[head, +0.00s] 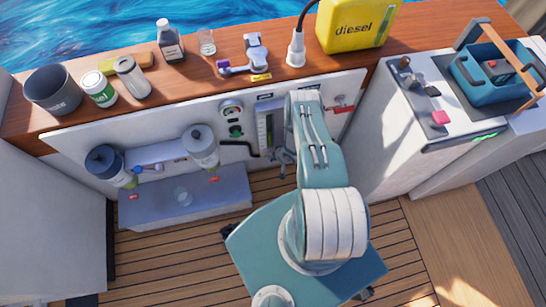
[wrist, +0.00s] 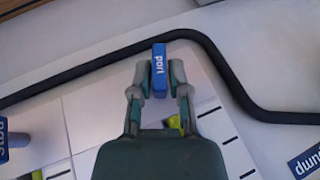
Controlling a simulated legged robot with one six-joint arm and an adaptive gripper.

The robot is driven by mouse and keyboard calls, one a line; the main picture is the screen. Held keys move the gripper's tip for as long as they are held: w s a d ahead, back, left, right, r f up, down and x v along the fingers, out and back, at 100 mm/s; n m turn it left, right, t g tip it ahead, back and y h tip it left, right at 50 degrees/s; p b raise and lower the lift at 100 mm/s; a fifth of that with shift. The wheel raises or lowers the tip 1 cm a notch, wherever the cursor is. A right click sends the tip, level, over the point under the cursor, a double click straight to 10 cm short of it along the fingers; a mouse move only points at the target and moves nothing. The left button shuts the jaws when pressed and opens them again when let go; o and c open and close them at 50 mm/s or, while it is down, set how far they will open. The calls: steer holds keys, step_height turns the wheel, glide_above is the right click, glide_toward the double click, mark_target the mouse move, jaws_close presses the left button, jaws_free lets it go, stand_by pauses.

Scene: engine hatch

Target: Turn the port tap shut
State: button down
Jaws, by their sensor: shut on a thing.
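My gripper (wrist: 159,82) is shut on this lever, one finger on each side. The lever stands lengthwise between the fingertips, close to a black hose. In the head view my gripper (head: 283,157) is at the white panel, partly behind my arm, and I cannot make out the port tap there.
The black hose (wrist: 100,76) bends around the fingertips. Two canisters (head: 104,165) (head: 201,146) stand left of my arm. Bottles and tools line the wooden ledge (head: 210,88).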

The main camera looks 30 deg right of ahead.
steer(key=shift+d, duration=0.1)
steer(key=shift+d+f+m+t+y, duration=0.1)
steer(key=shift+m+t+y, duration=0.25)
steer(key=shift+y, duration=0.65)
steer(key=shift+d+f+m+t+y, duration=0.15)
steer(key=shift+t+y, duration=0.4)
steer(key=shift+y, duration=0.45)
steer(key=shift+a+r, duration=0.1)
steer(key=c, duration=0.6)
jaws_free()
steer(key=shift+r, duration=0.1)
steer(key=v, duration=1.2)
